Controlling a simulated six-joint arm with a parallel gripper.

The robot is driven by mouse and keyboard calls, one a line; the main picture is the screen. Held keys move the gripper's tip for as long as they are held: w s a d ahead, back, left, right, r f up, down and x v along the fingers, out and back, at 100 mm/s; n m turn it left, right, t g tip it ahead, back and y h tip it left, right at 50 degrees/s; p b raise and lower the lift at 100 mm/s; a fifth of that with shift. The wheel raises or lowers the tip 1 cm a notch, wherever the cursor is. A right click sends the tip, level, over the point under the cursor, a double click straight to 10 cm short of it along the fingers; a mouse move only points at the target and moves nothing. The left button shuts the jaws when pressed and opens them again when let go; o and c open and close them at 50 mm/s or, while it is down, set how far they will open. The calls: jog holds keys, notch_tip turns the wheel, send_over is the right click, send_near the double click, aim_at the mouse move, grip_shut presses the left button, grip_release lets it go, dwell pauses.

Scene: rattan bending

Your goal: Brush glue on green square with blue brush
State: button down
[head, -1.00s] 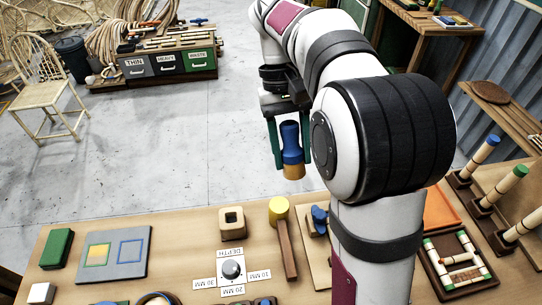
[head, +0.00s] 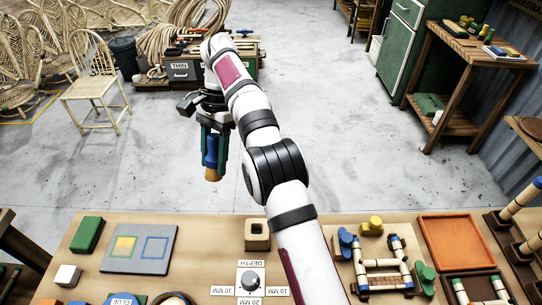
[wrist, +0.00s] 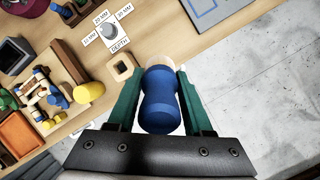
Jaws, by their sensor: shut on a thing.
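My gripper (head: 213,160) is shut on the blue brush (head: 209,152), holding it upright with its tan end down, beyond the far edge of the bench. In the wrist view the brush (wrist: 159,100) sits between the green fingers. The grey board (head: 103,261) lies on the bench to the left, apart from the brush. It bears a yellow square (head: 124,246) and a blue-outlined square (head: 155,249). I see no clearly green square. A label reading GLUE (head: 124,300) shows at the front edge, mostly cut off.
A hollow wooden block (head: 257,235) and a depth dial (head: 250,281) stand mid-bench. A wooden frame with clamps (head: 386,265) and an orange tray (head: 452,243) are right of my arm.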

jog(key=s+a+f+m+t+y, duration=0.1)
jog(key=s+a+f+m, duration=0.25)
jog(key=a, duration=0.65)
jog(key=s+a+f+m+t, duration=0.1)
jog(key=s+a+f+m, duration=0.25)
jog(key=a, duration=0.65)
jog(key=s+a+f+m+y, duration=0.1)
jog(key=s+a+f+m, duration=0.25)
jog(key=a, duration=0.75)
jog(key=shift+d+f, duration=0.15)
jog(key=shift+f, duration=1.65)
jog(key=shift+d+f, duration=0.15)
jog(key=shift+f, duration=1.6)
jog(key=shift+d+f, duration=0.2)
jog(key=shift+d, duration=1.3)
jog(key=shift+d+r, duration=0.15)
jog(key=shift+d, duration=1.5)
jog(key=shift+a+r, duration=0.25)
jog(key=shift+a, duration=0.35)
jog(key=shift+a+r, duration=0.25)
jog(key=shift+a, duration=2.2)
jog(key=shift+a+r, duration=0.15)
jog(key=shift+r, duration=0.1)
jog(key=shift+f, duration=0.1)
notch_tip(320, 180, up, 6)
